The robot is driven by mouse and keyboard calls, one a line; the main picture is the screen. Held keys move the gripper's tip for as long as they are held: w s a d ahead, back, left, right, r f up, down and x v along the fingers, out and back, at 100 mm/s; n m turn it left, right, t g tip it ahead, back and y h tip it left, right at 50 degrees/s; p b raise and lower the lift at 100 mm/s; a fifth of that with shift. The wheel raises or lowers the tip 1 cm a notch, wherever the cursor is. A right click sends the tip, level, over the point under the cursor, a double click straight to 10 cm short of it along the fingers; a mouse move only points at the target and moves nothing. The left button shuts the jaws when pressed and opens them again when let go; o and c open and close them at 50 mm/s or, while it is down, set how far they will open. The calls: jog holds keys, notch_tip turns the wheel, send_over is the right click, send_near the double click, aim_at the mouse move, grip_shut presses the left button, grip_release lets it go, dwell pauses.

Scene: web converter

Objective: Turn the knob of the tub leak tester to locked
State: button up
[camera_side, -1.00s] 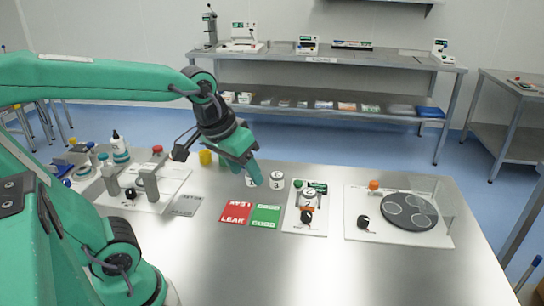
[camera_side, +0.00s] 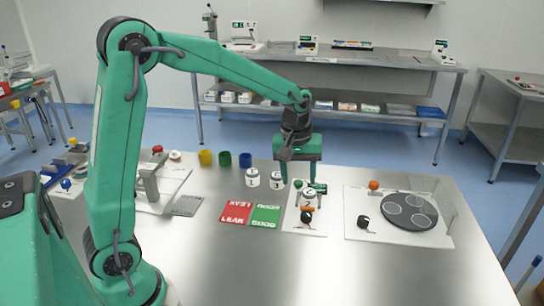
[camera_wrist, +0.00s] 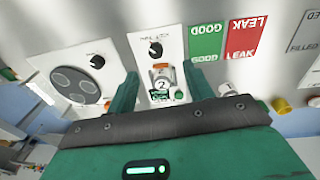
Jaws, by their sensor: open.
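The tub leak tester is a narrow white plate (camera_side: 318,229) right of the red and green mats; its plate (camera_wrist: 140,43) is at the upper middle of the wrist view. Its black knob (camera_side: 307,216) sits at the near end and shows clearly in the wrist view (camera_wrist: 155,48); I cannot read the label beside it. A white tub marked 2 (camera_side: 309,195) stands on the tester, with an orange part (camera_side: 308,208) beside it. My gripper (camera_side: 299,180) is open and empty above the tester's far end. Its fingers (camera_wrist: 162,80) flank the tub in the wrist view, apart from the knob.
Tubs 1 (camera_side: 252,178) and 3 (camera_side: 277,180) stand left of the tester. A red LEAK mat (camera_side: 237,212) and green GOOD mat (camera_side: 265,216) lie beside it. Right is a plate with a dark disc (camera_side: 408,212) and another black knob (camera_side: 363,221). The front table is clear.

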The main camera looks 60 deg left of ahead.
aim_at(306, 213)
jog(key=w+f+n, duration=0.1)
jog(key=f, duration=0.1)
jog(key=w+f, duration=0.2)
jog(key=w+f+n+g, duration=0.1)
jog(key=f, duration=0.1)
jog(key=shift+w+a+f+n, duration=0.25)
jog(key=shift+a+f+n, duration=0.05)
jog(key=shift+a+f, duration=0.1)
jog(key=shift+f, duration=0.15)
jog(key=shift+f, duration=3.75)
jog(key=c, duration=1)
